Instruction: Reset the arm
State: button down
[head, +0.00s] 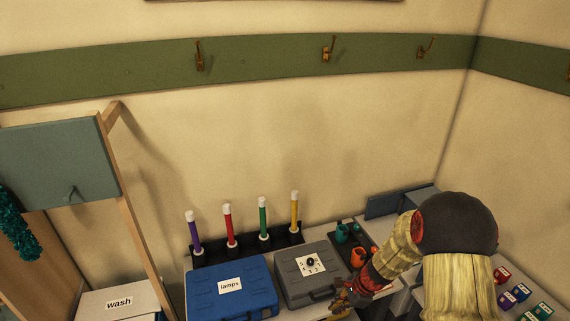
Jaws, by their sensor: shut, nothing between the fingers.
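My arm reaches in from the lower right of the head view, with a dark rounded joint and straw-coloured links. My gripper (343,299) is at its lower left end, low in the picture, in front of the grey case. It is shut with nothing held. The fingertips are small and partly lost against the arm and the counter. The grey case (290,285) with a numbered dial sits just left of and behind the gripper. I cannot tell whether they touch.
A blue case (231,290) labelled "lamps" stands left of the grey case. Coloured candle-like sticks (228,226) stand in a black rack behind. Small coloured blocks (521,291) lie at right. A "wash" box (118,303) is at left.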

jog(key=s+r+n+t+h+b, duration=0.1)
jog(key=s+r+n+b, duration=0.4)
jog(key=s, duration=0.4)
jog(key=s+r+n+t+h+b, duration=0.1)
jog(key=s+r+n+b, duration=0.5)
jog(key=s+n+b, duration=0.1)
jog(key=s+d+r+n+t+h+b, duration=0.1)
jog(key=s+r+n+t+h+b, duration=0.1)
jog(key=s+r+n+b, duration=0.3)
jog(key=s+n+b, duration=0.1)
jog(key=s+b, duration=0.2)
jog(key=s, duration=0.3)
jog(key=shift+s+r, duration=0.25)
jog(key=shift+r, duration=0.1)
jog(key=c, duration=2.6)
grip_release()
jog(key=shift+d+r, duration=0.1)
